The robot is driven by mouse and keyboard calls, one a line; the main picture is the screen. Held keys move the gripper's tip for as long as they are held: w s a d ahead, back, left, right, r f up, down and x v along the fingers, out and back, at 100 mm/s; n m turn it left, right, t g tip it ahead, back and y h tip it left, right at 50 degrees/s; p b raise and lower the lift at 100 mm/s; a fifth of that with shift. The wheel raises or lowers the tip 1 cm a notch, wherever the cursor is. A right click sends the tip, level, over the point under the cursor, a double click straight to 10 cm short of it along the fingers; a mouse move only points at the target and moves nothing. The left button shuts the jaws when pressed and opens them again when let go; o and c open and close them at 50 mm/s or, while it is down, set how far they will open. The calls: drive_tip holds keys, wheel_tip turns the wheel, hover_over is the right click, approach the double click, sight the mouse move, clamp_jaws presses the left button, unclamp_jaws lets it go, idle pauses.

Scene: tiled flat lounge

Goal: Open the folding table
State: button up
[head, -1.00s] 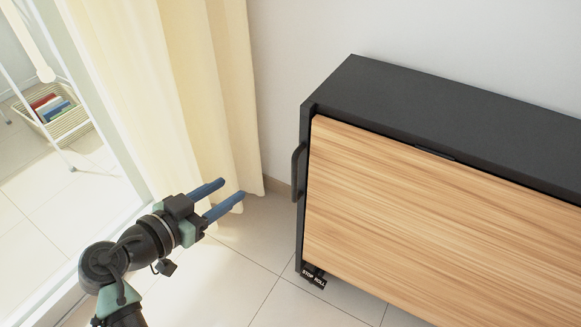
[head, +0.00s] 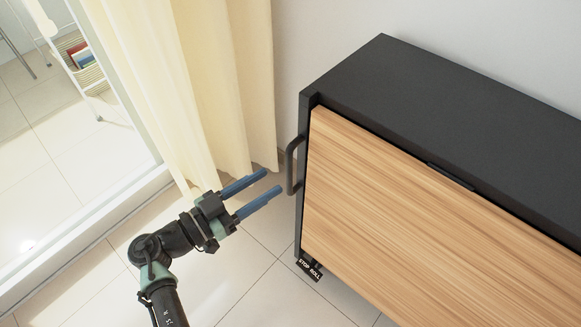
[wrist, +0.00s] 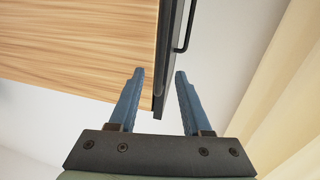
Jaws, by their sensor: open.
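The folding table (head: 410,190) is folded up as a black cabinet-like case with a light wood front panel, standing against the wall. A black handle (head: 291,165) is on its left side; it also shows at the top of the wrist view (wrist: 185,25). A small black slot (head: 450,176) sits at the panel's top edge. My gripper (head: 273,182) is open and empty, with blue fingers pointing toward the handle, just left of it and apart from it. In the wrist view, the case's edge (wrist: 165,70) appears beyond the gap between the fingers (wrist: 160,73).
A cream curtain (head: 215,90) hangs behind and left of my gripper, close to it. A glass door with a low track (head: 90,230) is at left, with a white rack (head: 85,65) beyond. A "STOP ROLL" caster (head: 310,268) is at the case's lower corner. Tiled floor in front is clear.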

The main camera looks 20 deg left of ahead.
drive_tip(key=b, duration=0.1)
hover_over(289, 193)
drive_tip(key=shift+w+a, duration=0.1)
drive_tip(key=shift+w, duration=0.25)
clamp_jaws()
idle(1.3)
